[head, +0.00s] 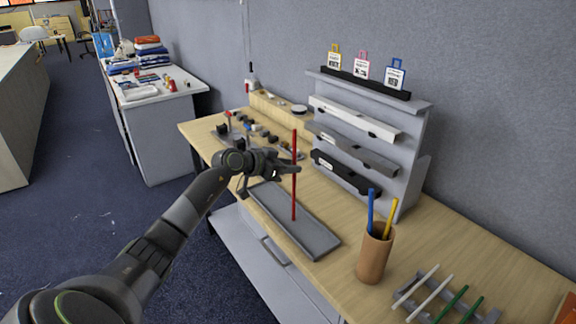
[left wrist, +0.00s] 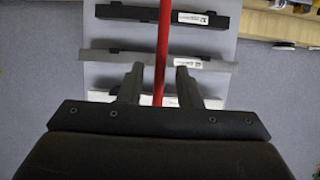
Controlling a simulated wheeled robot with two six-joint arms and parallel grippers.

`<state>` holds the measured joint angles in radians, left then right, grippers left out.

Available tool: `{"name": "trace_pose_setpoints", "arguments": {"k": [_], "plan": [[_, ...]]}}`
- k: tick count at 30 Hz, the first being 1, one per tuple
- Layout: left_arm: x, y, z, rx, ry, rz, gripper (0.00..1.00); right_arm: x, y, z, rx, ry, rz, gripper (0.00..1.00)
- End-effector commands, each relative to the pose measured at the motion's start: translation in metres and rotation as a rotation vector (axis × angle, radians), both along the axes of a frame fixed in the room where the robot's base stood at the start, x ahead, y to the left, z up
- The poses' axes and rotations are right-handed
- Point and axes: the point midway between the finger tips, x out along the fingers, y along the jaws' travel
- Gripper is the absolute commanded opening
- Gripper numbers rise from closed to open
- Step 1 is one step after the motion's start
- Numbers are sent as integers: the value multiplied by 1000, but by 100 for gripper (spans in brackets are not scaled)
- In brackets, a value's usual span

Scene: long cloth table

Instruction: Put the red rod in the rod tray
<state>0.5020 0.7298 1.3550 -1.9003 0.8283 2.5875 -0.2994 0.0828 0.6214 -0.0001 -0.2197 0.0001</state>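The red rod (head: 294,190) stands roughly upright in the head view, its lower end over or on the floor of the grey rod tray (head: 312,238); I cannot tell whether it touches. My left gripper (head: 286,166) is at the rod's upper half, above the tray's far part. In the left wrist view the rod (left wrist: 162,45) passes between the two fingers (left wrist: 159,72). A gap shows on each side of it, so the fingers look open around it. The palm hides the rod's lower part there. My right gripper is not in view.
A brown cup (head: 374,258) with blue and yellow rods stands right of the tray. A grey rack (head: 407,303) with white and green rods lies front right. A tiered shelf (head: 410,150) rises behind the tray. Small objects (head: 262,132) crowd the table's far end.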

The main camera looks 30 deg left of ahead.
Motion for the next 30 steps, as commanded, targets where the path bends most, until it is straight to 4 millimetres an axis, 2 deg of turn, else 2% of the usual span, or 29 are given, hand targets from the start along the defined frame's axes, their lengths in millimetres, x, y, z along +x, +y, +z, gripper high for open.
{"name": "trace_pose_setpoints", "arguments": {"k": [7, 10, 24, 30], "plan": [[0, 0, 2, 1, -2, -1, 31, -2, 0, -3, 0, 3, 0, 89], [-7, 4, 5, 3, -1, 1, 31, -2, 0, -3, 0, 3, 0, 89], [-74, 33, 34, 8, 0, 1, 31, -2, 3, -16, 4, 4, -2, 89], [-92, 41, 43, 5, 0, 1, 31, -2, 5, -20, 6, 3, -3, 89]]}}
